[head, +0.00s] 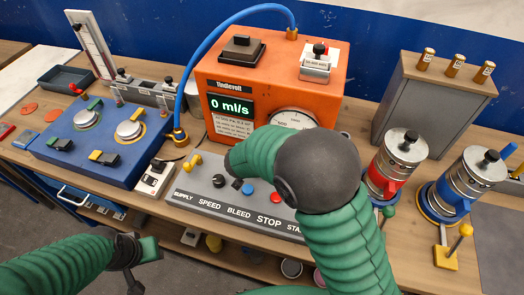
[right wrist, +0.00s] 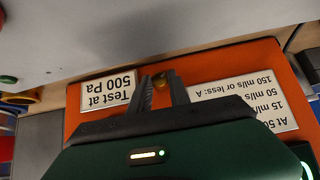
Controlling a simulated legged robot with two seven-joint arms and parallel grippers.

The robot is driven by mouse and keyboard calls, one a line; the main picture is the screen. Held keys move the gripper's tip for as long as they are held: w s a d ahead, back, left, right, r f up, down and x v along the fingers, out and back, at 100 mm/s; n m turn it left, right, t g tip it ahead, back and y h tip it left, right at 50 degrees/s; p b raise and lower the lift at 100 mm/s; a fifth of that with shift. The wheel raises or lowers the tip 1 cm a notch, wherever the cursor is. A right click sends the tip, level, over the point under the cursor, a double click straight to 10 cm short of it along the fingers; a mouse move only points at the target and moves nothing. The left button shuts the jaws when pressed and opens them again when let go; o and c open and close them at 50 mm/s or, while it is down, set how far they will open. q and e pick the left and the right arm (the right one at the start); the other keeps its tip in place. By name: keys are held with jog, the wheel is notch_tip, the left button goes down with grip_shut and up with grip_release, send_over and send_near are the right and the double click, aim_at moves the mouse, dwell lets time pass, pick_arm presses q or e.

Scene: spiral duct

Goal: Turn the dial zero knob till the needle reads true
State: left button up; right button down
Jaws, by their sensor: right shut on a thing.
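The orange instrument box (head: 222,75) stands mid-table with a green display reading 0 ml/s. Its round white dial (head: 295,119) is partly hidden by my right arm, and I cannot read its needle.
A grey control panel (head: 215,207) with knobs and buttons lies before the box. A blue valve unit (head: 100,150) is at left. A blue hose (head: 215,38) arches over to the box top. Metal canisters (head: 400,160) and a grey block (head: 425,95) stand at right.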

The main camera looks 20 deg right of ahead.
jog(key=shift+w+r, duration=0.1)
jog(key=shift+r, duration=0.05)
jog(key=c, duration=1.7)
grip_release()
jog(key=shift+o, duration=0.9)
jog(key=p+v, duration=0.4)
jog(key=v, duration=1.2)
jog(key=shift+s+a, duration=0.2)
jog(key=shift+s, duration=0.05)
jog(key=shift+r, duration=0.1)
